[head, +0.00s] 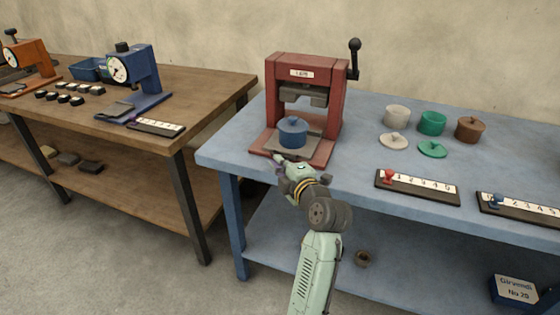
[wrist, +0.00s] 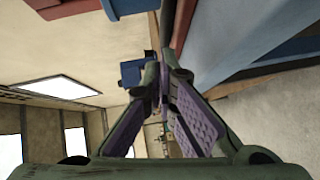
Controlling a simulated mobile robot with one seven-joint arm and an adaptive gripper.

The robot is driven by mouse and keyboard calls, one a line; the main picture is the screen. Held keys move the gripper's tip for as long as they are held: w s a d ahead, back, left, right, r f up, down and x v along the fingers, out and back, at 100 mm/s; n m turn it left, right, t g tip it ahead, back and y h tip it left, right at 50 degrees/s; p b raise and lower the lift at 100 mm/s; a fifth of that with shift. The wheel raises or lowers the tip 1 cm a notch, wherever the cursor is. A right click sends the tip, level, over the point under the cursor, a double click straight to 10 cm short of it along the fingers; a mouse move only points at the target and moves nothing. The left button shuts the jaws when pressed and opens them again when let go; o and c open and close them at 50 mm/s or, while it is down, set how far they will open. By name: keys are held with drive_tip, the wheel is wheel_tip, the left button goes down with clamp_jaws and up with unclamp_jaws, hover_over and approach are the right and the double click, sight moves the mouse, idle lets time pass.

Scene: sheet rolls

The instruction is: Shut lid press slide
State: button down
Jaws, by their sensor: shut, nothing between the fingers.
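The red press (head: 306,95) stands on the blue table, with a black-knobbed lever (head: 354,60) raised at its right side. A blue pot (head: 292,133) with a knobbed lid sits on the grey slide plate (head: 310,145) at the front of the press, forward of the press head (head: 302,96). My gripper (head: 279,159) is at the front edge of the press base, just in front of the pot. In the wrist view its purple-padded fingers (wrist: 161,85) meet at the tips with nothing between them. I cannot tell whether they touch the slide plate.
Right of the press are a grey pot (head: 397,116), a green pot (head: 432,123), a brown pot (head: 470,129) and loose lids (head: 432,149). Numbered strips (head: 417,187) lie along the front edge. A wooden table (head: 200,88) at left holds a blue dial press (head: 143,82).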

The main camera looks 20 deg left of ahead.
sight(287, 144)
drive_tip(key=w+b, duration=0.2)
drive_tip(key=w, duration=0.1)
drive_tip(key=w+b, duration=0.1)
drive_tip(key=w, duration=0.3)
drive_tip(key=shift+w+d+f+b, duration=0.1)
drive_tip(key=shift+w+d+b, duration=0.15)
drive_tip(key=shift+b, duration=0.15)
drive_tip(key=shift+w, duration=0.35)
drive_tip(key=shift+s+a, duration=0.1)
drive_tip(key=shift+a, duration=0.05)
